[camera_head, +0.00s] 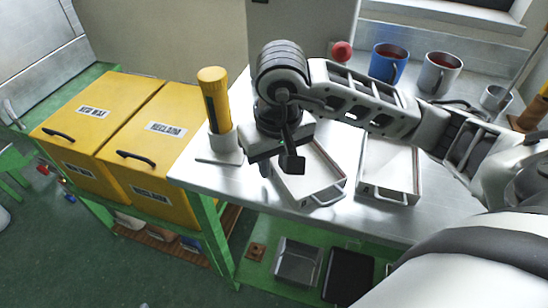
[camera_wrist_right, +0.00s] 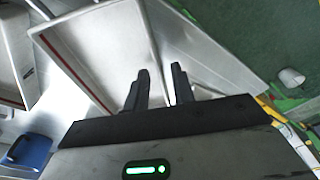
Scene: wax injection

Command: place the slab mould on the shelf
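No object is labelled as the slab mould. Two shallow metal trays with front handles sit on the steel table: the left tray (camera_head: 325,190) and the right tray (camera_head: 392,190). My right gripper (camera_head: 287,165) points down over the left tray's left side and hides part of it. In the right wrist view the two fingers (camera_wrist_right: 158,88) stand apart with nothing visibly held between them, and a metal tray (camera_wrist_right: 95,50) lies beyond them. Whether the fingers touch the tray cannot be told. On the green lower shelf (camera_head: 252,278) sit a grey metal block (camera_head: 297,262) and a black slab-like piece (camera_head: 348,276). My left gripper is not in view.
Yellow bins (camera_head: 95,110) stand left of the table (camera_head: 240,183). A yellow-and-black cylinder (camera_head: 215,100) stands in a white holder near the table's left edge. A blue mug (camera_head: 388,62), a grey mug (camera_head: 441,72) and a red ball-like knob (camera_head: 341,50) are at the back.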

